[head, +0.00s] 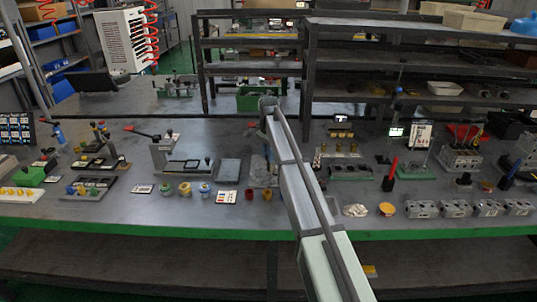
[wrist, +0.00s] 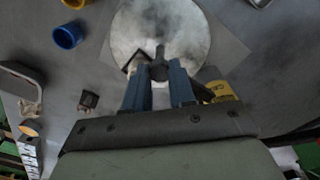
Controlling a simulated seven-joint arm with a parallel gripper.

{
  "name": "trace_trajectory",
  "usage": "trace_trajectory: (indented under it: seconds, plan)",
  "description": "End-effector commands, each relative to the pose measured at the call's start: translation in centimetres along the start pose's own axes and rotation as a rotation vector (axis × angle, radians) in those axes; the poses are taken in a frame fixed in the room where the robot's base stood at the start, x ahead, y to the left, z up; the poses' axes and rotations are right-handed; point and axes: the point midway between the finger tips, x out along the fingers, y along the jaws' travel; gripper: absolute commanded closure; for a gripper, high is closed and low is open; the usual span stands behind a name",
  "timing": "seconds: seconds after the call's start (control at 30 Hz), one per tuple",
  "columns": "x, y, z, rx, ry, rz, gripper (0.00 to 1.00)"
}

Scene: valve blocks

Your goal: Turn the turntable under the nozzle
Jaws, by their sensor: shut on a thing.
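The turntable (wrist: 180,25) is a round, mottled grey-white disc at the top middle of the wrist view, on a paler square patch. In the head view a mottled patch (head: 262,177) beside my arm looks like part of it, mostly hidden. My gripper (wrist: 160,72) has blue fingers, which are shut on a dark upright peg (wrist: 160,52) at the near edge of the disc. I cannot tell whether the peg is fixed to the disc. A thin dark bracket stands just left of the peg. I cannot make out the nozzle for certain.
A blue cup (wrist: 68,36) and a yellow cup (wrist: 40,8) stand left of the disc. A yellow labelled part (wrist: 220,91) is close to the right of my fingers. In the head view, several fixtures and blocks crowd the grey table (head: 140,215) on both sides of my arm.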

Motion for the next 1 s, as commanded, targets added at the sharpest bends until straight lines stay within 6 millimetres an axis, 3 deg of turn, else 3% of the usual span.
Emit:
trace_trajectory:
  seconds: [1.0]
  plan:
    - [-0.06, -0.05, -0.12, -0.508, 0.002, -0.001, 1.0]
